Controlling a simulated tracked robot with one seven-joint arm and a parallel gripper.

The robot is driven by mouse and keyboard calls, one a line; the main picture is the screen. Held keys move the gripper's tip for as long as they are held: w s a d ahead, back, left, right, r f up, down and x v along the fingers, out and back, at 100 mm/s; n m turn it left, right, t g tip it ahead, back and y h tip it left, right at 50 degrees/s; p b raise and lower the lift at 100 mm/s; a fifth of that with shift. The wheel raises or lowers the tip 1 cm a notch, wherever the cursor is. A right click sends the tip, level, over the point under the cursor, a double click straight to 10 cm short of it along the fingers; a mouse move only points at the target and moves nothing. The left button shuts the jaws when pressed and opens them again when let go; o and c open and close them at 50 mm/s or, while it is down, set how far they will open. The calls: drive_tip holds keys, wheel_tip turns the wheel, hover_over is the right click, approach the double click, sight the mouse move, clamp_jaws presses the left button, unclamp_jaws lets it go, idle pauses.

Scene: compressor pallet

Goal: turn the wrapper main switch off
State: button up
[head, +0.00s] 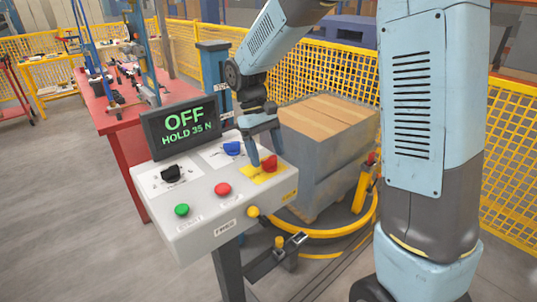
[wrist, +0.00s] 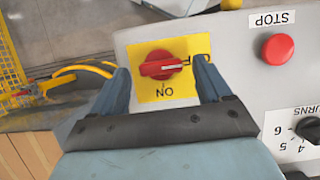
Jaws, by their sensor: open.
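The wrapper main switch is a red rotary knob (head: 269,163) on a yellow plate at the right of the control box (head: 215,185). In the wrist view the knob (wrist: 160,66) has its bar lying nearly sideways across the yellow plate (wrist: 163,94). An upside-down "ON" label shows below it; dark marks at its right are partly hidden by a finger. My gripper (head: 262,150) is open above the plate. In the wrist view its fingers (wrist: 162,72) stand left and right of the knob; I cannot tell whether they touch it.
The display (head: 183,123) reads "OFF HOLD 35 N". Nearby on the box are a red stop button (head: 222,190), a green button (head: 182,210), a black knob (head: 171,174) and a blue knob (head: 232,149). A wrapped pallet load (head: 345,135) stands behind.

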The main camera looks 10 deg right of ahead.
drive_tip(key=v, duration=1.2)
drive_tip(key=shift+w+r, duration=0.2)
drive_tip(key=shift+r, duration=0.05)
drive_tip(key=s+d+r+m+t+y, duration=0.2)
drive_tip(key=s+d+m+t, duration=0.5)
drive_tip(key=s+d, duration=1.3)
drive_tip(key=shift+s+r+t+y, duration=0.25)
drive_tip(key=shift+s+t+y, duration=0.05)
drive_tip(key=shift+s+t, duration=0.8)
